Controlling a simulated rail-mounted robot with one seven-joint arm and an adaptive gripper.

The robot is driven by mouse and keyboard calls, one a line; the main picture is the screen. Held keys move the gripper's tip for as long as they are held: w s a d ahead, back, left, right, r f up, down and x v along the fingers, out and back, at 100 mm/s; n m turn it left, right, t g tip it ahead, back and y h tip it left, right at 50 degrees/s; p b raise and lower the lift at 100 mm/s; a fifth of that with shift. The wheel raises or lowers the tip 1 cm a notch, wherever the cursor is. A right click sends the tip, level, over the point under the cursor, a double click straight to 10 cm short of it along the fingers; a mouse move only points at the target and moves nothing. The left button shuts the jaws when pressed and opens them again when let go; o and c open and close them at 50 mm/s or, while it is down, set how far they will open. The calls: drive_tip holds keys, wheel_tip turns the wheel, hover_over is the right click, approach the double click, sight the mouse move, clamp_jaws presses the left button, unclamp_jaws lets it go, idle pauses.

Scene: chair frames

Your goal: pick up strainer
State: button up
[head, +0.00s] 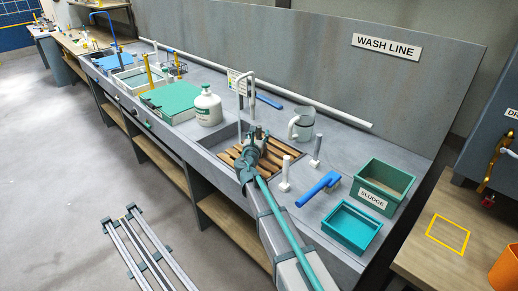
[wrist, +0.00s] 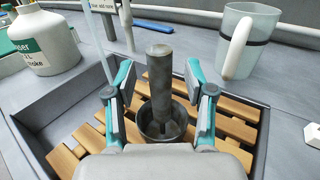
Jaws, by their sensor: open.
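The likely strainer (wrist: 160,75) is a dark grey metal piece with an upright round post rising from a round cup. In the wrist view it stands over the wooden slats (wrist: 228,133) of a sunken basin. My gripper (wrist: 160,88) is open, with one teal-and-grey finger on each side of the post. Gaps show between the fingers and the post, and the cup's lower part is hidden by my gripper's body. In the head view my gripper (head: 257,136) is over the slatted basin (head: 230,154), and the strainer is hard to make out there.
A clear jug (wrist: 240,42) stands behind the basin at right, and a white bottle (wrist: 42,42) at left. A thin tap pipe (head: 240,100) rises by the basin. A blue-handled tool (head: 318,188), teal tray (head: 350,227) and sludge bin (head: 383,187) occupy the counter's right end.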

drive_tip(key=shift+w, duration=0.5)
drive_tip(key=shift+c, duration=0.4)
clamp_jaws()
drive_tip(key=shift+r, duration=0.1)
